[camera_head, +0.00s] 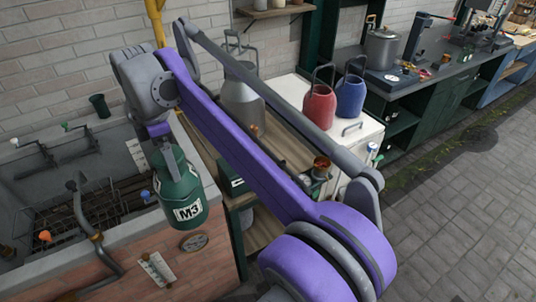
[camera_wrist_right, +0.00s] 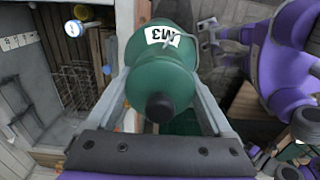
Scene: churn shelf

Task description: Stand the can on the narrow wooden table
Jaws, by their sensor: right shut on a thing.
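The can is green with a white M3 label. In the head view the can (camera_head: 181,190) hangs upright above the front edge of the sink. The narrow wooden table (camera_head: 287,150) is to the right of the can, partly covered by my purple arm.
The sink (camera_head: 120,240) is left of the table. A white cabinet (camera_head: 352,133) with red and blue cans is to the right.

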